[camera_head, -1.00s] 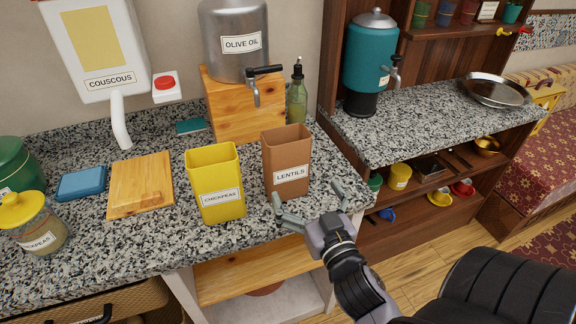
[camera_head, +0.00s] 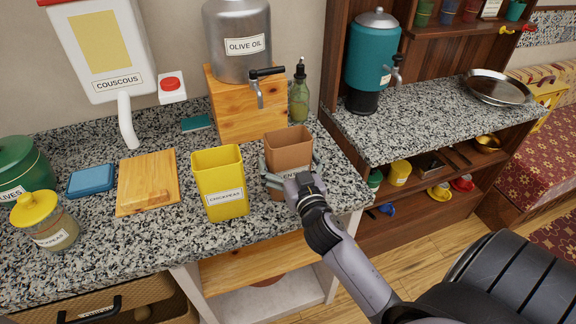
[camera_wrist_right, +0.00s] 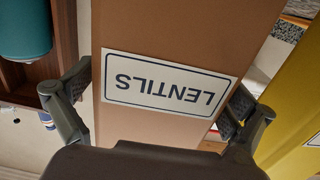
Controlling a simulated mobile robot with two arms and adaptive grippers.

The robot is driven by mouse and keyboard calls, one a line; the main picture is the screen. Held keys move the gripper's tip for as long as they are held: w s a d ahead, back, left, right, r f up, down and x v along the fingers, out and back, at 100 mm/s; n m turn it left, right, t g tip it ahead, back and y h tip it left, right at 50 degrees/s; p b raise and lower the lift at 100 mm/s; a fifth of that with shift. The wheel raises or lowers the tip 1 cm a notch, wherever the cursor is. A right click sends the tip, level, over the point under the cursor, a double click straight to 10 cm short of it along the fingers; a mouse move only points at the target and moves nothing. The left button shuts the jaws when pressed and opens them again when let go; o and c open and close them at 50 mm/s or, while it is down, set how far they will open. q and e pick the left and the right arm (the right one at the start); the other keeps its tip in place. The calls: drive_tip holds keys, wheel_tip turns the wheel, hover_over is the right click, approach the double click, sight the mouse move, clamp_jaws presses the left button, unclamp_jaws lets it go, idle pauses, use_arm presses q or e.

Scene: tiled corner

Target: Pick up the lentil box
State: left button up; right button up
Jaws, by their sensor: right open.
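The lentil box (camera_head: 288,147) is a brown, open-topped upright container with a white LENTILS label, standing on the speckled counter right of the yellow chickpeas box. My right gripper (camera_head: 289,172) is at its front and hides part of the label. Its fingers are spread, one on each side of the box. In the right wrist view the brown box (camera_wrist_right: 180,35) shows upside down between the two open fingers (camera_wrist_right: 160,105); I cannot tell whether either finger touches it. My left gripper is not in view.
The yellow chickpeas box (camera_head: 220,184) stands close on the left. Behind are a wooden block (camera_head: 235,117) under the olive oil tank (camera_head: 238,25) and a green bottle (camera_head: 299,95). A cutting board (camera_head: 147,184) lies further left. The counter's front edge is near.

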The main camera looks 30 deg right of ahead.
drive_tip(key=shift+s, duration=0.1)
drive_tip(key=shift+c, duration=0.4)
drive_tip(key=shift+c, duration=0.7)
drive_tip(key=c, duration=1.2)
drive_tip(key=shift+c, duration=0.3)
drive_tip(key=shift+r, duration=0.15)
wheel_tip(320, 180, up, 20)
drive_tip(key=p, duration=0.2)
